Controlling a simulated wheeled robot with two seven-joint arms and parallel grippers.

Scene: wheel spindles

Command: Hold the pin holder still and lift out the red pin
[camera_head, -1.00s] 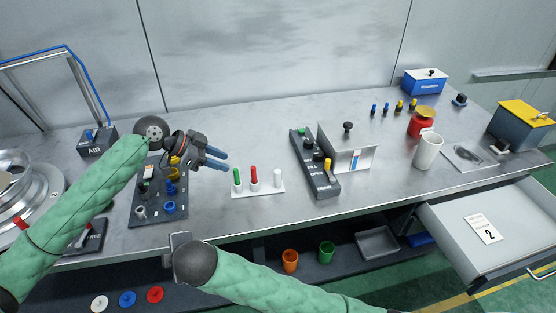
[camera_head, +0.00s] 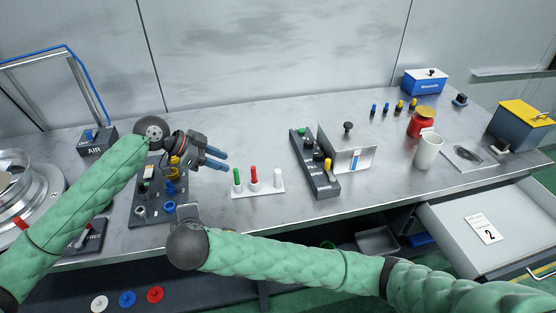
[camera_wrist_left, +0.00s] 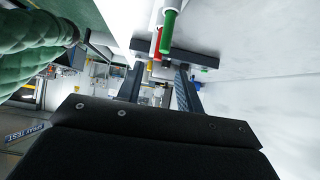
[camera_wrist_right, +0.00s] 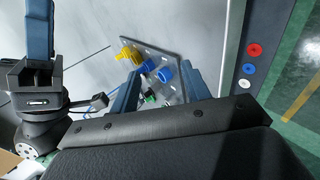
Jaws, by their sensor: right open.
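The pin holder (camera_head: 262,191) is a small white strip on the table. It carries a green pin (camera_head: 238,178), the red pin (camera_head: 254,175) in the middle and a white pin (camera_head: 278,178), all upright. My left gripper (camera_head: 220,160) is open and empty, just behind and left of the holder, with blue fingers pointing right. The red pin (camera_wrist_left: 157,42) and green pin (camera_wrist_left: 169,30) also show in the left wrist view, beyond the fingers. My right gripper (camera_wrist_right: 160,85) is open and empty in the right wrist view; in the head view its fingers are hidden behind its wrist.
A grey board (camera_head: 146,211) with blue and yellow parts lies left of the holder. A dark switch box (camera_head: 316,168) and a metal cover (camera_head: 360,160) stand to the right. A white mug (camera_head: 428,151) and an open drawer (camera_head: 510,222) are further right.

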